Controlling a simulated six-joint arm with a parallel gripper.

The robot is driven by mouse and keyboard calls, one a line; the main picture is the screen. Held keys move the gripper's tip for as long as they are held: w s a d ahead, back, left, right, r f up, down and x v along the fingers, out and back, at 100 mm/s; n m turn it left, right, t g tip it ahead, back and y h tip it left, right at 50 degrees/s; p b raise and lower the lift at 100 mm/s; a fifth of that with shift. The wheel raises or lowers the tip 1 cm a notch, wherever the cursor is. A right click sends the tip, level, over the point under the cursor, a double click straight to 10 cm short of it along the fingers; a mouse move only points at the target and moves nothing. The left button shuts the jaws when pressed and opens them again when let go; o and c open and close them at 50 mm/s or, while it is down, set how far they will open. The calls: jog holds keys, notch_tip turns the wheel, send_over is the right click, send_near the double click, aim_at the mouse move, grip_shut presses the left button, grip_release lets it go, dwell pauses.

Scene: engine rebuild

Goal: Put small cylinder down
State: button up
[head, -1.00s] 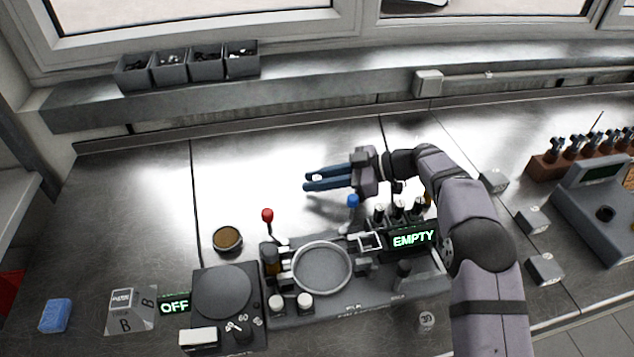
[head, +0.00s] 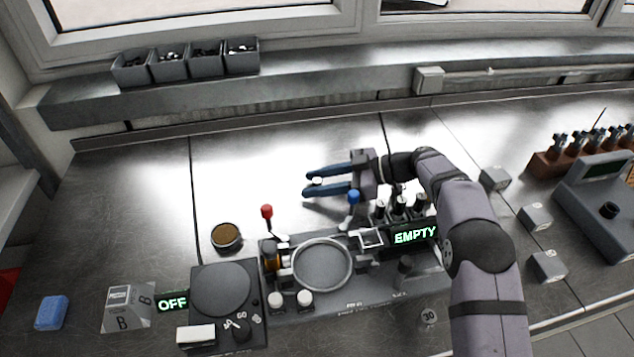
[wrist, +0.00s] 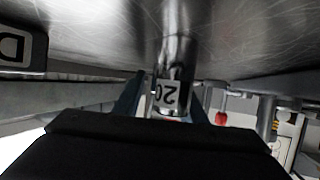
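A small silver cylinder marked 20 (wrist: 170,95) is between the fingers in the wrist view, against the shiny bench, with its reflection running above it. In the head view the small cylinder (head: 317,181) shows as a pale spot near the fingertips. My gripper (head: 314,184) is low over the bench behind the machine, its blue fingers spread to either side of the cylinder. In the wrist view, the left finger of my gripper (wrist: 163,98) stands a little apart from it; contact on the right is unclear.
A machine with a round dish (head: 322,265), a red-knobbed lever (head: 267,212) and a blue-knobbed lever (head: 354,197) stands in front of my gripper. An EMPTY display (head: 415,235) is beside it. A cylinder marked 30 (head: 429,316) stands at the front. The bench left of the fingers is clear.

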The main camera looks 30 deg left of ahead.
jog(key=p, duration=0.2)
jog(key=shift+r+p, duration=0.25)
jog(key=shift+p, duration=0.1)
jog(key=d+b, duration=0.1)
jog(key=w+d+b, duration=0.1)
jog(key=b, duration=0.1)
jog(key=shift+w+d, duration=0.15)
jog(key=shift+d, duration=0.1)
notch_tip(320, 180, up, 6)
jog(key=shift+f+b, duration=0.1)
jog(key=shift+b, duration=0.45)
jog(key=shift+o, duration=0.3)
jog(key=shift+r, duration=0.95)
